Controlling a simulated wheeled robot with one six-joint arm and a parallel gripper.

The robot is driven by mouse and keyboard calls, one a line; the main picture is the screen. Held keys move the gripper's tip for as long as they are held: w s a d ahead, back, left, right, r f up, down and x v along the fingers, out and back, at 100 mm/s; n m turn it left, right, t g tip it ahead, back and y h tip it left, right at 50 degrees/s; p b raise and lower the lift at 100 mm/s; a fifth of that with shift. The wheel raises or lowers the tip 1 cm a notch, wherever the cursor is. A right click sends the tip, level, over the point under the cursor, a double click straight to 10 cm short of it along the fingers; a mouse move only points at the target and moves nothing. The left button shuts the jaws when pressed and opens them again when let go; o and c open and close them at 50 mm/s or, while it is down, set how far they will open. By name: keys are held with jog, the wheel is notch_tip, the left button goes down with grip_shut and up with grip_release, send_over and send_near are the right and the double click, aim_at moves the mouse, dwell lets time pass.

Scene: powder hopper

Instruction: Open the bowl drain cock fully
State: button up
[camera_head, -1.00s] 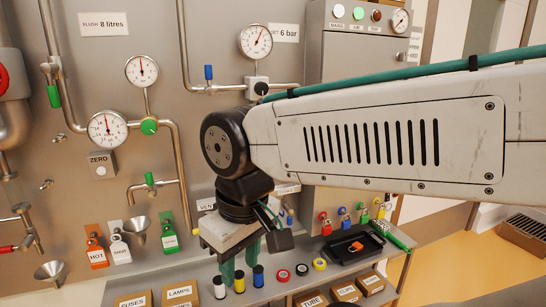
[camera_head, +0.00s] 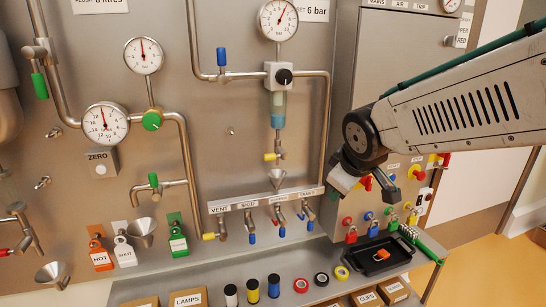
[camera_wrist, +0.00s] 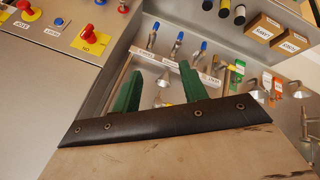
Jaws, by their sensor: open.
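The bowl drain cock (camera_head: 273,156) has a yellow handle pointing left. It sits under the clear, blue-tinted bowl (camera_head: 277,108) and above a small funnel (camera_head: 277,179) in the head view. My gripper (camera_head: 368,184) is to the right of the cock and somewhat lower in the picture, apart from it. In the wrist view its two green fingers (camera_wrist: 158,88) stand wide apart with nothing between them that they hold.
A labelled row of small valves (camera_head: 266,201) runs below the funnel. A pipe (camera_head: 326,130) runs down between my gripper and the bowl. A control box (camera_head: 385,120) is at right.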

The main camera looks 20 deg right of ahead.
aim_at(266, 157)
jog(key=w+a+f+n+t+y, duration=0.1)
jog(key=w+n+t+y, duration=0.1)
jog(key=w+n, duration=0.3)
jog(key=w+a+f+n+t+y, duration=0.1)
jog(key=w+n, duration=0.4)
jog(key=w, duration=0.5)
jog(key=w+a+f+n+t+y, duration=0.1)
jog(key=w+a+n+t+y, duration=0.2)
jog(key=w, duration=0.4)
jog(key=shift+w+a+f+n+t+y, duration=0.1)
jog(key=shift+w+f+n+t+y, duration=0.1)
jog(key=shift+n+t+y, duration=0.25)
jog(key=shift+w+f+n+t+y, duration=0.1)
jog(key=shift+w+n+t+y, duration=0.15)
jog(key=shift+n, duration=0.4)
jog(key=shift+w+a+f+y, duration=0.1)
jog(key=shift+w+a+y, duration=0.05)
jog(key=shift+a+y, duration=0.15)
jog(key=shift+n, duration=0.3)
jog(key=x, duration=0.7)
jog(key=shift+w+a, duration=0.15)
jog(key=shift+w, duration=0.15)
grip_shut()
